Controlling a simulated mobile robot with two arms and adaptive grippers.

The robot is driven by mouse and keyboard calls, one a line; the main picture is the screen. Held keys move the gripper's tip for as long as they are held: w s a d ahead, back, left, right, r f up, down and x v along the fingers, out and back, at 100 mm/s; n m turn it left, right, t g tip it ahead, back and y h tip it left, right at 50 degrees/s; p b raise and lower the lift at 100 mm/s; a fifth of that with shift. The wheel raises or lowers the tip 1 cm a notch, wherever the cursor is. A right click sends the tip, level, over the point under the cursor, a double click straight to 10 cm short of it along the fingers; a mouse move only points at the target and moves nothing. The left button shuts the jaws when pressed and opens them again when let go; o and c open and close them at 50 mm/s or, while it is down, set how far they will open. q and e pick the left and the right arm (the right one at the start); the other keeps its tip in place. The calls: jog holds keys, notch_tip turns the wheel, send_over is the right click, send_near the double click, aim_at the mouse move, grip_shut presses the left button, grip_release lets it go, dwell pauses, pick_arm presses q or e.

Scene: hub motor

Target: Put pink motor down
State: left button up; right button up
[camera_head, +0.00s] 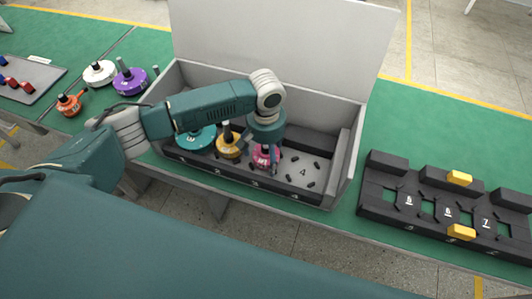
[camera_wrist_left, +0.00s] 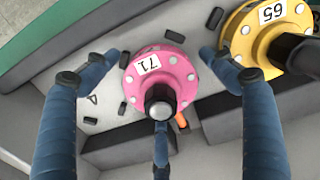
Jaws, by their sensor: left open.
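The pink motor (camera_head: 266,157) sits in the grey box, just right of the yellow motor. It also shows in the left wrist view (camera_wrist_left: 175,68), with a label reading 71 and its dark shaft pointing toward the camera. My left gripper (camera_head: 266,168) is directly above and around the pink motor. In the left wrist view its blue fingers (camera_wrist_left: 157,85) are spread around the motor, with visible gaps at the two upper fingers. The third finger is close to the shaft end, and I cannot tell whether it touches. My right gripper is not in view.
The grey box (camera_head: 357,140) has a raised lid. Inside, a teal motor (camera_head: 192,138) and a yellow motor (camera_head: 230,148) stand left of the pink one; slot 4 (camera_head: 303,173) is empty. White, purple and orange motors stand left. A black fixture (camera_head: 375,200) is at right.

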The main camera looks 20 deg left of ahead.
pick_arm(q)
jog(key=shift+r, duration=0.55)
notch_tip(320, 180, up, 11)
jog(key=shift+r+b, duration=0.1)
jog(key=shift+b, duration=1)
